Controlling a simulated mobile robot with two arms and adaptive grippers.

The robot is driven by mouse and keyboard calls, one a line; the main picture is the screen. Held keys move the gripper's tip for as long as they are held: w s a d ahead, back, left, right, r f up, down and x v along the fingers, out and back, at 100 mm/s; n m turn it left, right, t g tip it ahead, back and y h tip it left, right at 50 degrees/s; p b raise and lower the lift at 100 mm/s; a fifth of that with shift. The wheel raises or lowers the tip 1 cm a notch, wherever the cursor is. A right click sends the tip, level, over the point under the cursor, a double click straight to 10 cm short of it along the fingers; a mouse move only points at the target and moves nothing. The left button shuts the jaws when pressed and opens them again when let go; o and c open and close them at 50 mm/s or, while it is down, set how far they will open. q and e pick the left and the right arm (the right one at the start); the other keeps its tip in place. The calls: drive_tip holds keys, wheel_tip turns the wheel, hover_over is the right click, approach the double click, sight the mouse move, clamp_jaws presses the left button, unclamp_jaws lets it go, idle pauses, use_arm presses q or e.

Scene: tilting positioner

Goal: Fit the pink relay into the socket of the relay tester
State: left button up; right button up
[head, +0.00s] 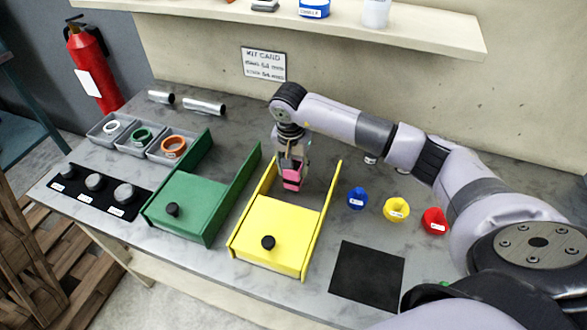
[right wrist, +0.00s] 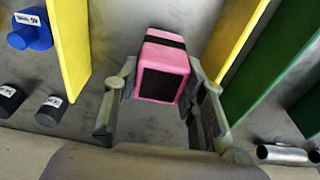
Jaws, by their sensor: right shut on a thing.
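My right gripper (head: 291,168) is shut on a pink block with a black band and a dark end face, which looks like the pink relay (head: 292,182). In the head view it is at the back of a yellow sliding fixture (head: 275,232), between its two side walls. In the right wrist view the pink relay (right wrist: 166,62) sits between the two fingers of the right gripper (right wrist: 160,85). I cannot tell whether it touches anything below. No socket or relay tester can be made out clearly. My left gripper is not in view.
A green fixture (head: 185,205) stands left of the yellow one. Blue (head: 357,198), yellow (head: 396,209) and red (head: 434,221) cups stand to the right, near a black mat (head: 366,275). Grey trays (head: 140,138) with rings lie at the left. A shelf (head: 430,30) overhangs the back.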

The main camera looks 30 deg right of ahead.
drive_tip(key=shift+f, duration=1.2)
drive_tip(key=shift+f, duration=0.1)
drive_tip(key=shift+f, duration=0.15)
drive_tip(key=o, duration=1.4)
